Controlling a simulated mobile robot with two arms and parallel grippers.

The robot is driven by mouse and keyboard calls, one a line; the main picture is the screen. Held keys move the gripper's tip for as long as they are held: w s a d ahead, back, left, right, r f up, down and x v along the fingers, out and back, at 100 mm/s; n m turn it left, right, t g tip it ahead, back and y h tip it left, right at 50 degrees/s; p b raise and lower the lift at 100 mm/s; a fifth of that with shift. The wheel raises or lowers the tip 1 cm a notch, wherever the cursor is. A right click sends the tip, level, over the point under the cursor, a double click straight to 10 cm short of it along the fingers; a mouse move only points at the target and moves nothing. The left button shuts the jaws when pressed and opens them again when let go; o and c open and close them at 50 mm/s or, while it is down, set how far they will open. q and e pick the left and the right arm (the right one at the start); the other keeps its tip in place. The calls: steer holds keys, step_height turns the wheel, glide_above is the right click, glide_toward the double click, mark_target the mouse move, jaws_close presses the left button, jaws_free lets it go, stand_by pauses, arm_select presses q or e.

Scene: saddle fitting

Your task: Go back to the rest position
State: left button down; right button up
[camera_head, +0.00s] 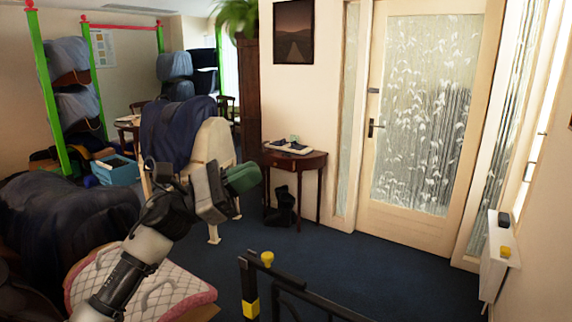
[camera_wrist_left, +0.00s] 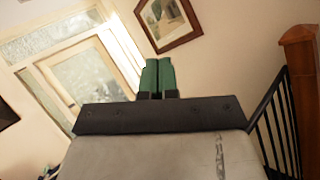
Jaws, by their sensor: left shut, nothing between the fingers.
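My left gripper (camera_head: 243,178) is raised in the middle of the head view, its arm coming in from the lower left. Its green fingers are closed together with nothing between them. In the left wrist view the two green fingers (camera_wrist_left: 158,76) lie side by side, pointing up toward a wall and a framed picture. In the head view the gripper appears in front of a pale wooden stand (camera_head: 212,145) with a dark blue cover (camera_head: 175,130) over it. My right gripper is in neither view.
A black railing with a yellow knob (camera_head: 267,258) stands at the lower middle. A quilted pad (camera_head: 180,285) and a dark covered shape (camera_head: 65,225) lie at the lower left. A small wooden table (camera_head: 293,158) stands by the glazed door (camera_head: 425,110). Blue carpet (camera_head: 370,265) is clear before the door.

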arm_select(q)
steer(key=s+a+f+m+t+y, duration=0.35)
steer(key=f+m+y, duration=0.35)
steer(key=f+m, duration=0.25)
steer(key=s+a+f+m+t+y, duration=0.2)
steer(key=a+f+m+t+y, duration=0.25)
steer(key=f+m+y, duration=0.5)
steer(key=s+a+f+m+t+y, duration=0.2)
steer(key=a+f+m+t+y, duration=0.35)
steer(key=f, duration=0.65)
steer(key=s+f+n+g+y, duration=0.1)
steer(key=s+f+n+g, duration=0.4)
steer(key=s, duration=0.7)
steer(key=s+f+n+g, duration=0.3)
steer(key=s+f+g, duration=0.45)
steer(key=s, duration=0.55)
step_height(320, 180, down, 30)
steer(key=g+b, duration=0.1)
steer(key=b, duration=0.5)
steer(key=s+a+f+g+b, duration=0.1)
steer(key=s+f+b, duration=0.2)
steer(key=s+f, duration=0.5)
steer(key=s+a+f+b, duration=0.2)
steer(key=s+f, duration=0.7)
steer(key=f, duration=0.6)
steer(key=shift+s+a+f+g+b, duration=0.15)
steer(key=shift+a+f+g+b, duration=0.15)
steer(key=shift+g+b, duration=0.15)
